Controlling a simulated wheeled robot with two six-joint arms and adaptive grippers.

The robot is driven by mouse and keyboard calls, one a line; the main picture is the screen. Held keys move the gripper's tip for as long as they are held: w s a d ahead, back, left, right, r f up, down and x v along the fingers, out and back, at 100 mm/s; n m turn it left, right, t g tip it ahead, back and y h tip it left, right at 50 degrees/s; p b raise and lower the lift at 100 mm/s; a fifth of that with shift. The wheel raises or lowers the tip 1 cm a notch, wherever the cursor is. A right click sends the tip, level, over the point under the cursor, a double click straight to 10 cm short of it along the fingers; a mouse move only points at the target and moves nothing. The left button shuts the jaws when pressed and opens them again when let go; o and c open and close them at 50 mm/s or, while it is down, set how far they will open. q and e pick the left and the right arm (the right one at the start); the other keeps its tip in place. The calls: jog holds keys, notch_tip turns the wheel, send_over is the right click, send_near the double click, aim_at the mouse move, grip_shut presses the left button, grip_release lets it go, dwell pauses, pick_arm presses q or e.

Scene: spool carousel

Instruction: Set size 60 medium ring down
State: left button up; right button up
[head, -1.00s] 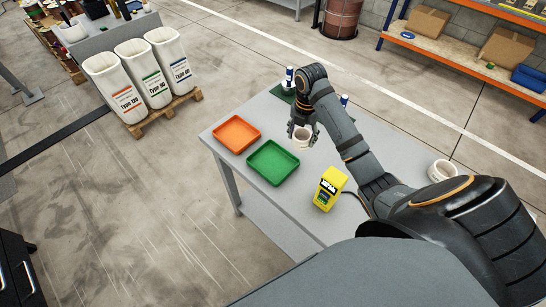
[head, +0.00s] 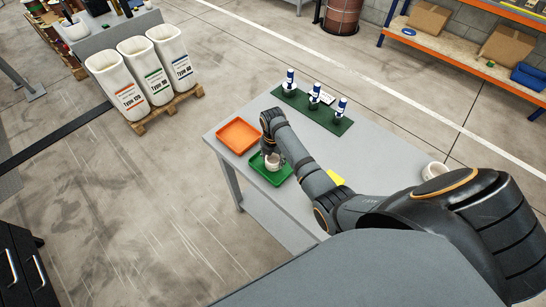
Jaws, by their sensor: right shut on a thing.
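My right gripper (head: 273,156) is shut on an off-white ring (head: 272,164), taken to be the size 60 medium ring. It holds the ring at the green tray (head: 281,178), over or inside it; I cannot tell whether the ring touches the tray floor. The gripper and forearm hide part of the ring and tray. My left gripper is not in view.
An orange tray (head: 238,136) lies left of the green one. Several blue-and-white items stand on a dark green mat (head: 325,119) at the back. Another off-white ring (head: 434,170) sits at the right. My arm mostly hides a yellow device (head: 336,178).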

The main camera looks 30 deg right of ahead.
jog(key=o, duration=1.1)
jog(key=shift+f, duration=0.1)
jog(key=shift+o, duration=0.2)
notch_tip(320, 180, up, 12)
jog(key=b, duration=0.2)
jog(key=shift+b, duration=0.3)
